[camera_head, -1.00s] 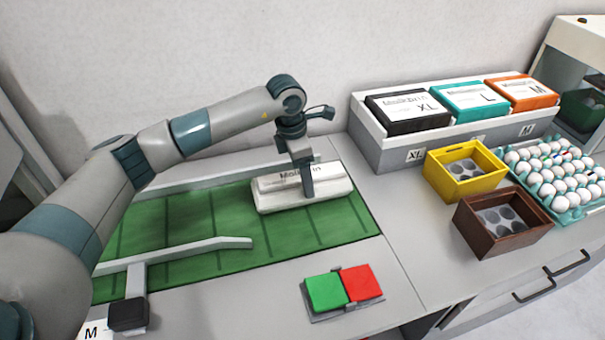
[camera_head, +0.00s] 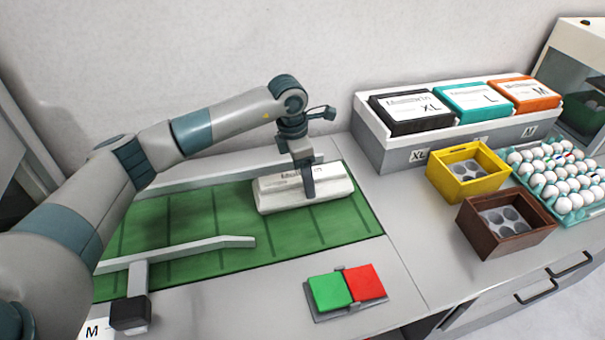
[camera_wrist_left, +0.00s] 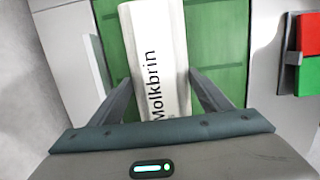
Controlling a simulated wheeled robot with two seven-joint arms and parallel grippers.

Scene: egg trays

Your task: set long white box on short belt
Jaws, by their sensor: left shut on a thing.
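The long white box (camera_head: 275,198) lies flat on the short green belt (camera_head: 186,233), near the belt's right end. The box has dark lettering on its top, and it also shows in the left wrist view (camera_wrist_left: 158,50). My left gripper (camera_head: 308,190) points down over the right part of the box, with one finger in front of its near side. In the left wrist view its two fingers (camera_wrist_left: 165,92) stand on either side of the box, shut on it. The far finger is hidden in the head view. My right gripper is not in view.
White guide rails (camera_head: 205,244) run over the belt. A green and red button panel (camera_head: 348,291) sits in front. To the right are a rack of egg boxes (camera_head: 400,149), a yellow crate (camera_head: 452,185), a brown crate (camera_head: 485,236) and an egg tray (camera_head: 545,202).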

